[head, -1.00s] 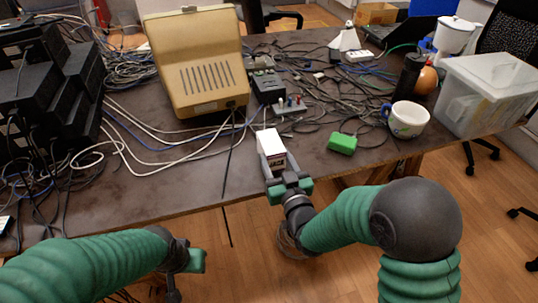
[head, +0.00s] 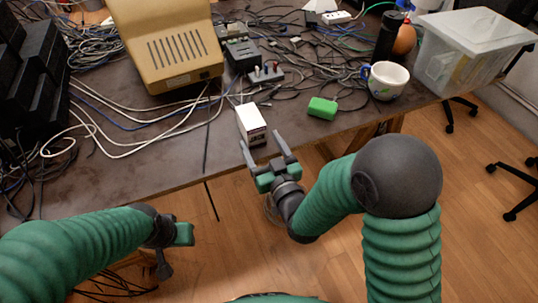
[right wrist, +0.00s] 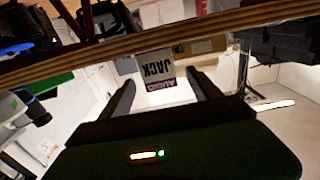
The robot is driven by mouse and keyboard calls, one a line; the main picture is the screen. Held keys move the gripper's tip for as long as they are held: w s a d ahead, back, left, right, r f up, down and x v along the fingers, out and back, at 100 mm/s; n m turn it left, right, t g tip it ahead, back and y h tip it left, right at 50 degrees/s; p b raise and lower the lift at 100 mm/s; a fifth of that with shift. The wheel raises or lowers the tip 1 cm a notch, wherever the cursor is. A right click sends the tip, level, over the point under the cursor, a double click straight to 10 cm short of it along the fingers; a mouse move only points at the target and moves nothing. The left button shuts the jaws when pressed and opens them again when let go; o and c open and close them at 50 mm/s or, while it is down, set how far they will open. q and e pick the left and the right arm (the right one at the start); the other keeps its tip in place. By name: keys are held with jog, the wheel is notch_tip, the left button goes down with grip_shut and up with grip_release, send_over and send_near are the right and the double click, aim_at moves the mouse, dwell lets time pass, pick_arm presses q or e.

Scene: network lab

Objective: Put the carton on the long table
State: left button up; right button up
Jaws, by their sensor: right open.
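The carton (head: 251,124) is a small white box standing on the long table (head: 150,170), close to its front edge.
A green block (head: 322,107) lies right of the carton, with a mug (head: 386,80) and a clear plastic bin (head: 465,60) farther right. A beige monitor (head: 168,45) and many cables fill the back.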

jog(key=p+v, duration=0.7)
jog(key=p, duration=0.3)
jog(key=w+d+f+m+g+h, duration=0.1)
jog(key=d+f+g+h, duration=0.2)
jog(key=d+g, duration=0.35)
jog(key=s+d+r+m+g+h, duration=0.1)
jog(key=s+d+g, duration=0.3)
jog(key=s, duration=0.3)
jog(key=s+d+r+m+g+h, duration=0.1)
jog(key=s+d+m+g+h, duration=0.1)
jog(key=s+d+g, duration=0.4)
notch_tip(320, 180, up, 14)
jog(key=s+a+t+p, duration=0.1)
jog(key=t+p, duration=0.1)
jog(key=p, duration=1.2)
jog(key=shift+s+a+r+p, duration=0.2)
jog(key=shift+a+r+p, duration=0.05)
jog(key=shift+p, duration=0.05)
jog(key=shift+w, duration=0.1)
